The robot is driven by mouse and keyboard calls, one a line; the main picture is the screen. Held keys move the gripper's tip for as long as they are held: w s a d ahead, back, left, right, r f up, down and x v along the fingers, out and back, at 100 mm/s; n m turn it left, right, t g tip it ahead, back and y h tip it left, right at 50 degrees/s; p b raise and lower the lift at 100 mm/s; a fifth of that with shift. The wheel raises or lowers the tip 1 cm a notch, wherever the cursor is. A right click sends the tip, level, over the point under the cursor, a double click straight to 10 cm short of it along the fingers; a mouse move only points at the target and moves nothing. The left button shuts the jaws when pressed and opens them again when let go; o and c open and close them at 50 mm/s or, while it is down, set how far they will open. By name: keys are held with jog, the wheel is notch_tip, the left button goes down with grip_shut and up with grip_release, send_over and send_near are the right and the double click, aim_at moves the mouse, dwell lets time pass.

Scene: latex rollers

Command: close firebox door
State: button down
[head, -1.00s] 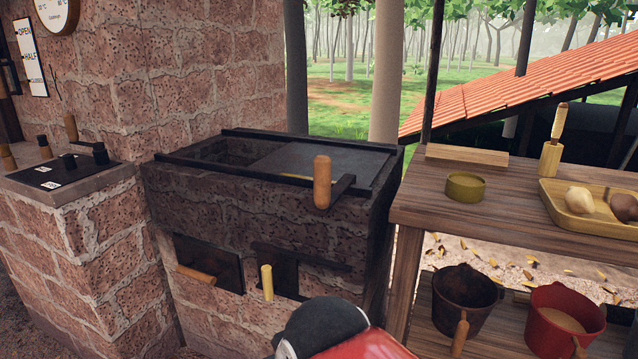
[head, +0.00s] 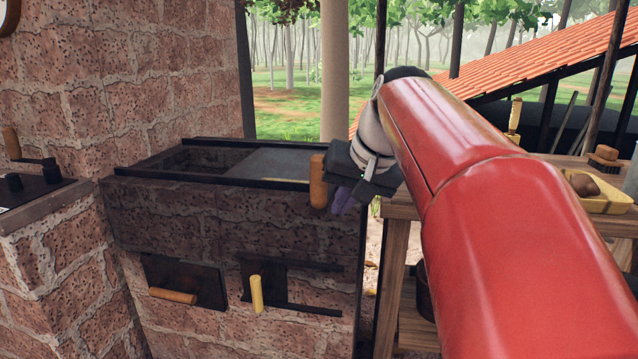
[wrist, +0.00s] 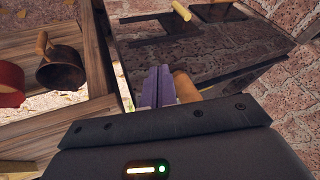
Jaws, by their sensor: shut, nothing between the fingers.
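The brick stove (head: 230,230) has two dark metal pieces in its front wall. At the left is a dark door panel (head: 190,278) with a wooden handle (head: 172,296) lying across its lower part. To its right is a dark plate with rails (head: 300,300) and an upright yellow handle (head: 256,293). This handle also shows at the top of the wrist view (wrist: 181,11). I cannot tell for sure which is the firebox door or how far either stands open. My gripper (head: 343,203) has purple fingers, shut and empty, at the stove's upper right corner, apart from both front handles.
An upright wooden handle (head: 318,181) on the stove's top edge is close beside my fingers, also in the wrist view (wrist: 185,86). A wooden table (head: 398,215) stands right of the stove. Dark and red pots (wrist: 62,68) are on its lower shelf.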

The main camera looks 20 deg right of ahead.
jog(key=w+d+r+m+t+b, duration=0.1)
jog(key=w+d+r, duration=0.2)
jog(key=d, duration=0.3)
jog(key=w+d+r, duration=0.2)
jog(key=d+r, duration=0.1)
jog(key=d, duration=0.4)
jog(key=shift+y, duration=0.3)
jog(key=b+x, duration=0.1)
jog(key=x, duration=0.3)
jog(key=a+b+x, duration=0.1)
jog(key=x, duration=0.3)
jog(key=w+a+r+b+x, duration=0.1)
jog(key=x, duration=0.2)
jog(key=shift+w+a+f, duration=0.2)
jog(key=shift+a, duration=0.1)
jog(key=shift+w+a, duration=0.3)
jog(key=shift+a, duration=0.1)
